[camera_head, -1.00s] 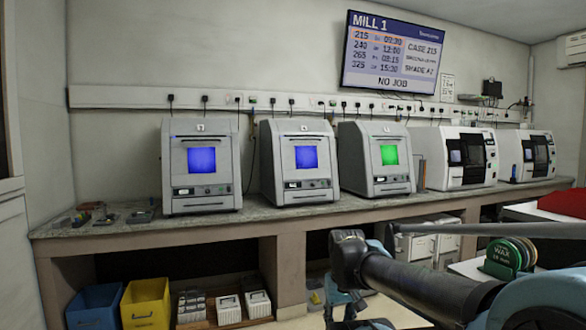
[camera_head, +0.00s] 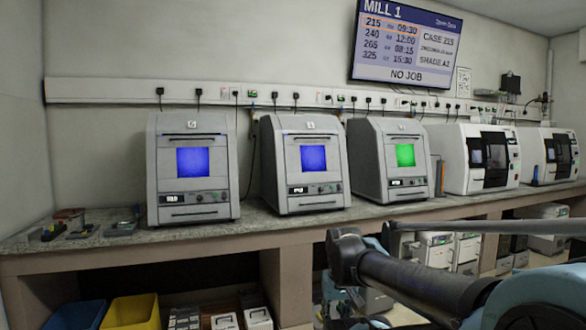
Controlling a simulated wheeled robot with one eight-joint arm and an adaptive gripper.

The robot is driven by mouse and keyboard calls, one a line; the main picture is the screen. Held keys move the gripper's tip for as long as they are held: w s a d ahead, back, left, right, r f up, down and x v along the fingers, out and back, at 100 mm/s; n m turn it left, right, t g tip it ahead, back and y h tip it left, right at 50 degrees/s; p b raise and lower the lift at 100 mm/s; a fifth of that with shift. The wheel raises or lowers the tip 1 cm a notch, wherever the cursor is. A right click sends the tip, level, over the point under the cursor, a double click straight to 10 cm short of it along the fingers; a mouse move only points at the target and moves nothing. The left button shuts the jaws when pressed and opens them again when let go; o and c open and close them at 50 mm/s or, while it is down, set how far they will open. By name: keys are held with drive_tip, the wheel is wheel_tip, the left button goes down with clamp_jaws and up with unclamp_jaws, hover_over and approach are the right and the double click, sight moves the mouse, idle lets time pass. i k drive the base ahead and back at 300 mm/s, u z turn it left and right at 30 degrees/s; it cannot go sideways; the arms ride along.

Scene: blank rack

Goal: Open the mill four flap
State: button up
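Several milling machines stand in a row on the long counter. Three are grey: the left one (camera_head: 193,200) and the middle one (camera_head: 304,195) have blue windows, and the third (camera_head: 389,188) has a green window. Two white machines with dark windows stand to the right, a nearer one (camera_head: 453,174) and a far one (camera_head: 534,171). The labels on top are too small to read, so I cannot tell which is mill four. All front panels look shut. My arm crosses the lower right, in front of the counter; my gripper is not visible.
The counter (camera_head: 112,250) spans the view, with small tools at its left end. A wall screen (camera_head: 405,45) reads MILL 1, NO JOB. Blue (camera_head: 75,316) and yellow (camera_head: 132,313) bins and white boxes sit below. White drawer units (camera_head: 467,252) stand under the counter at right.

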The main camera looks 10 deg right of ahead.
sight(320, 154)
drive_tip(key=i, duration=0.9)
drive_tip(key=z, duration=0.05)
